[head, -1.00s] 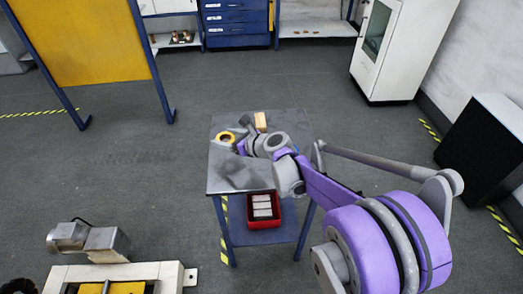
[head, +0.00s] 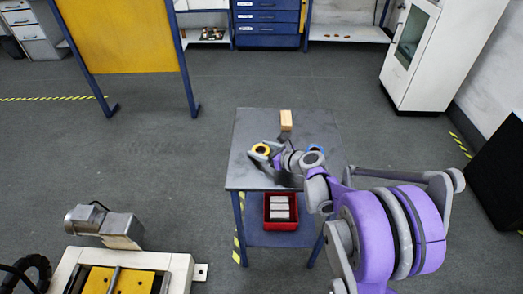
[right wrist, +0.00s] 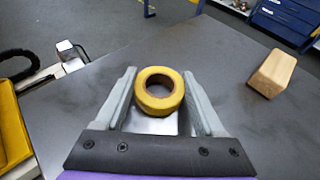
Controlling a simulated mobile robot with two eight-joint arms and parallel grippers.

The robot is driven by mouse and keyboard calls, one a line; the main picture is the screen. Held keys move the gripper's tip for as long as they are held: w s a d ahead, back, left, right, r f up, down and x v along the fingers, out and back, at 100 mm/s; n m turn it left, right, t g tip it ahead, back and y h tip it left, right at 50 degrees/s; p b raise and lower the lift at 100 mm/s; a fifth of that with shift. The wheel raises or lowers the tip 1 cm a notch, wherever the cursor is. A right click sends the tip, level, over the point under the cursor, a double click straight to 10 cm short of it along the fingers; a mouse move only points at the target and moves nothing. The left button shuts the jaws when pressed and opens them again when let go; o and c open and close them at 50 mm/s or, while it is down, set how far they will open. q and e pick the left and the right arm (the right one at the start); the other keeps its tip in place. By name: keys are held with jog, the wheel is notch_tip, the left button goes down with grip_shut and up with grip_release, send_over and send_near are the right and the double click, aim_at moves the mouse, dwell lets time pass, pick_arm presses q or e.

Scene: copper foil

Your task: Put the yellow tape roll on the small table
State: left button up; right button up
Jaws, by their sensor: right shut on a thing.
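The yellow tape roll (head: 261,149) is between the fingers of my right gripper (head: 264,153), over the left part of the small table (head: 250,179) with the dark grey top and blue legs. In the right wrist view the roll (right wrist: 160,104) is held between the two grey fingers of the right gripper (right wrist: 159,95), its round hole facing up. The right gripper is shut on it. I cannot tell whether the roll touches the tabletop. My left gripper is not in view.
A blue thing (head: 316,148) is partly hidden by my arm. A red bin (head: 267,215) sits on the lower shelf. A machine (head: 125,265) is at lower left.

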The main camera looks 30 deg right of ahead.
jog(key=shift+f, duration=0.1)
jog(key=o, duration=1.3)
